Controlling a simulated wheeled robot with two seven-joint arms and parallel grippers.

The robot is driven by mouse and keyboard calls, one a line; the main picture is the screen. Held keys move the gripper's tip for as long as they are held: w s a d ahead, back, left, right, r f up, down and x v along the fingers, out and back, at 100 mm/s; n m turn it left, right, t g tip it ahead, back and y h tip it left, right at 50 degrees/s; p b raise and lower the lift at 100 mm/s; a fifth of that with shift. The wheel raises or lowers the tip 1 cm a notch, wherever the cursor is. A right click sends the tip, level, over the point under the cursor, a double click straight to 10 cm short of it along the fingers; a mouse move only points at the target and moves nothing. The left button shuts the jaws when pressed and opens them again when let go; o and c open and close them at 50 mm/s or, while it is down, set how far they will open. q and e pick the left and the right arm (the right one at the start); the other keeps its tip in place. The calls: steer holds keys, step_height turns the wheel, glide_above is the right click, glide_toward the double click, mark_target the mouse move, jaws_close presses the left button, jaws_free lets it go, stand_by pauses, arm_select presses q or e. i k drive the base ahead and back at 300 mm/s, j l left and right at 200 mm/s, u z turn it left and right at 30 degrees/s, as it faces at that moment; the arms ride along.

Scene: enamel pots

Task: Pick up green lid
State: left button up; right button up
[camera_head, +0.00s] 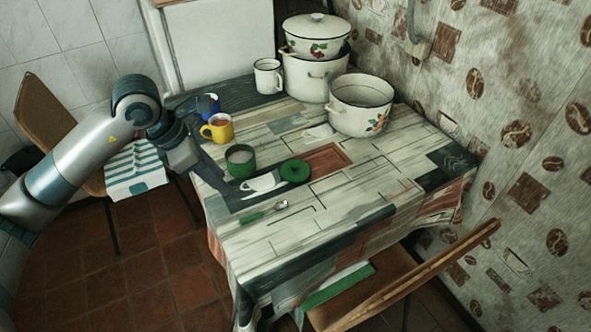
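The green lid (295,171) lies flat on the table, a round dark green disc with a small knob. It is just right of a green enamel mug (240,162), apart from it. My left gripper (187,158) is at the table's left edge, left of the green mug and well away from the lid. Its fingers are small and dark here, and I cannot tell whether they are open or shut. My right gripper is not in view.
A yellow mug (219,129), a blue mug (207,104) and a white mug (268,76) stand behind. White enamel pots (361,104) stand at the back right. A green-handled spoon (262,212) lies in front of the lid. The table's (345,215) front right is clear.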

mark_target(293, 171)
steer(key=i+j+z, duration=0.1)
steer(key=j+z, duration=0.3)
steer(key=i+j+z, duration=0.1)
steer(key=j+z, duration=0.55)
steer(key=z, duration=0.15)
